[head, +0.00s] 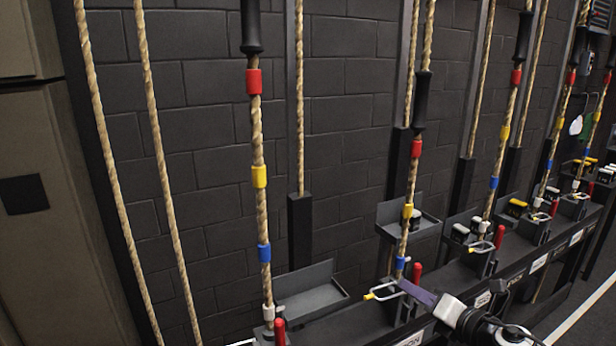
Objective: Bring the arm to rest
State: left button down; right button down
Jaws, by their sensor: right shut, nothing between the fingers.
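My right gripper (418,292) comes in from the bottom right, with a white and black wrist and dark purple fingers pointing up and left. Its fingers are shut with nothing seen between them. The fingertips are close to a yellow-tipped metal loop (382,291) at the foot of a banded rope (411,205); I cannot tell whether they touch it. A red handle (416,273) stands just behind the fingers. My left gripper is not in view.
A dark rail (340,328) runs along the wall, carrying rope locks, red handles and small trays (312,297). Several ropes (257,130) with red, yellow and blue bands hang before the dark block wall (345,100). A beige cabinet (40,180) stands at left. Floor shows at lower right.

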jog(key=s+a+f+m+g, duration=0.2)
jog(key=s+a+f+m, duration=1.25)
jog(key=s, duration=0.25)
jog(key=s+d+f+m+g+h, duration=0.1)
jog(key=s+f+m, duration=0.4)
jog(key=s, duration=0.5)
jog(key=s+d+f+m+g+h, duration=0.2)
jog(key=s+d+f+m, duration=0.2)
jog(key=s+m, duration=0.6)
jog(key=shift+d+f, duration=0.2)
jog(key=shift+f, duration=0.35)
